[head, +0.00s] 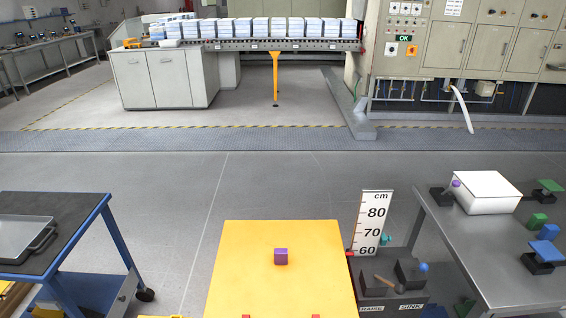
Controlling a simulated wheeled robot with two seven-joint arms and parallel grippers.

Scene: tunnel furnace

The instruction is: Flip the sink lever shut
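The lever unit (393,288) is a dark grey box beside the right edge of the yellow platform, at the lower right of the head view. Its front carries the labels RAISE on the left and SINK on the right. Above the SINK label is a dark block with a blue ball knob (423,267), which sits at the block's upper right side. Above the RAISE label, a brown stick-like handle (388,282) lies slanted. I cannot tell from this view which lever is open or shut. Neither of my grippers is in view.
A yellow platform (240,270) bears a purple cube (281,257). A height scale (373,222) stands behind the lever unit, with a red marker (350,254) near 60. A grey table (470,250) at right holds a white box (487,192). A blue-framed table (75,225) is left.

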